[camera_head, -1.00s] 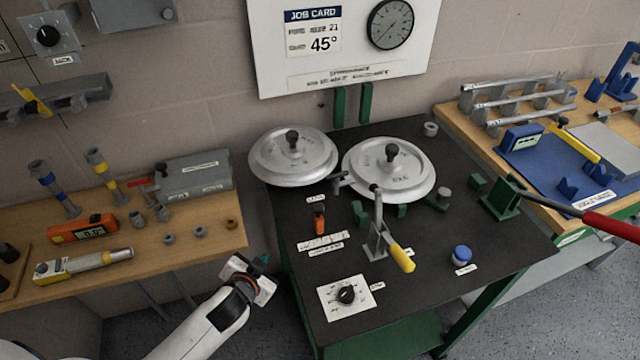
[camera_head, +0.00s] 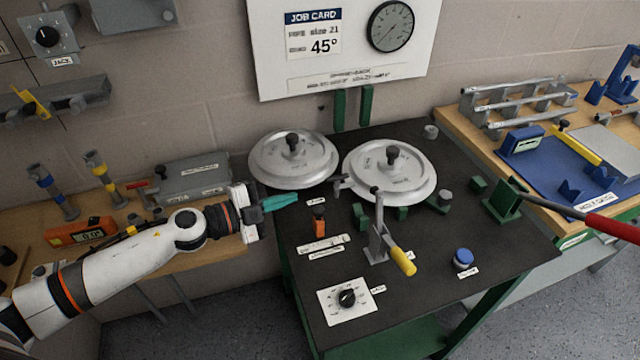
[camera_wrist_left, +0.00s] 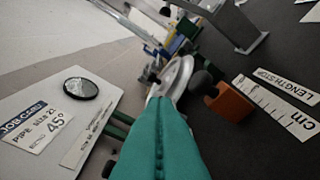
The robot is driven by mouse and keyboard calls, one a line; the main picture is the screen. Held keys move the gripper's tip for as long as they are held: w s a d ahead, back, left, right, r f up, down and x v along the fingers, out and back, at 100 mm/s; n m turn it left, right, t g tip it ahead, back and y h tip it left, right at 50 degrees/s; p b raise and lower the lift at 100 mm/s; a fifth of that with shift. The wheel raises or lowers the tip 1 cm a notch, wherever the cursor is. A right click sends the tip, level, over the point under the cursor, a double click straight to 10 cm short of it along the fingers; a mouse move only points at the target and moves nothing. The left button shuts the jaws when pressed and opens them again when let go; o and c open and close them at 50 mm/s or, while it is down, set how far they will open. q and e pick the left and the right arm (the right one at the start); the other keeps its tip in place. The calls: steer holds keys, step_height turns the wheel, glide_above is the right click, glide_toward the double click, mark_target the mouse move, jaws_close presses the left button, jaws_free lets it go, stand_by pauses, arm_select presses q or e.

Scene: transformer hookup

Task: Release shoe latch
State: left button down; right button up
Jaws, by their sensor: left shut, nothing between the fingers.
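My left gripper (camera_head: 295,199) reaches in from the left over the near-left edge of the black bench, its teal fingers shut and empty. In the left wrist view the closed fingers (camera_wrist_left: 163,105) point toward an orange block (camera_wrist_left: 230,102) with a black knob, apart from it. In the head view that orange block (camera_head: 319,226) stands just right of and below the fingertips. A small grey latch-like part (camera_head: 342,183) sits between the two round silver discs; I cannot tell whether it is the shoe latch. A yellow-handled lever (camera_head: 402,261) stands further right. My right gripper is not in view.
The left disc (camera_head: 270,172) and right disc (camera_head: 365,180) stand behind the gripper. A dial plate (camera_head: 332,309) and a blue knob (camera_head: 463,257) are nearer the front. A red-handled bar (camera_head: 610,226) crosses the right side. The bench's front middle is clear.

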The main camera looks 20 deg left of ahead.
mark_target(339, 185)
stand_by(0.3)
arm_select(q)
steer(key=w+d+f, duration=0.1)
steer(key=w+d, duration=0.1)
steer(key=w, duration=0.1)
steer(key=w+d+f, duration=0.1)
steer(key=w, duration=0.2)
steer(key=w+d+f+p, duration=0.1)
steer(key=w+d, duration=0.1)
steer(key=w, duration=0.1)
steer(key=shift+w+d+f, duration=0.1)
steer(key=shift+d, duration=0.25)
steer(key=shift+w+a+f, duration=0.2)
steer(key=shift+w+a, duration=0.1)
steer(key=shift+a, duration=0.1)
